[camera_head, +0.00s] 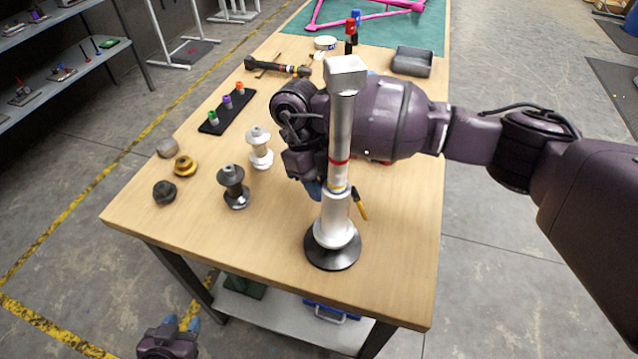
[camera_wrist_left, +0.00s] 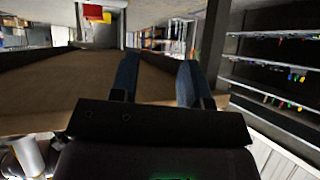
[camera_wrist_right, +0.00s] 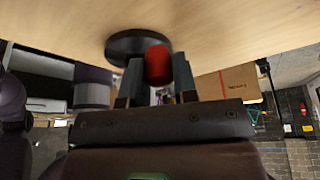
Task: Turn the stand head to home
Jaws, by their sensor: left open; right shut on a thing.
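The stand (camera_head: 335,225) is upright near the table's front right corner. It has a silver column with red and yellow bands, a black round base and a blocky silver head (camera_head: 346,75) on top. A yellow-and-black lever (camera_head: 359,203) shows beside the column. My right gripper (camera_head: 314,188) is behind and left of the column, partly hidden. In the right wrist view its fingers are shut on a red rounded part (camera_wrist_right: 158,64), with a black disc (camera_wrist_right: 130,45) behind. My left gripper (camera_head: 181,323) is open and empty, low beside the table's front left; its fingers (camera_wrist_left: 156,80) show apart.
On the table (camera_head: 280,265) are a dark spool (camera_head: 234,187), a light spool (camera_head: 259,149), several small caps, a black strip with coloured plugs (camera_head: 228,108), a dark tray (camera_head: 412,62) and a green mat (camera_head: 420,28). A shelf stands at left.

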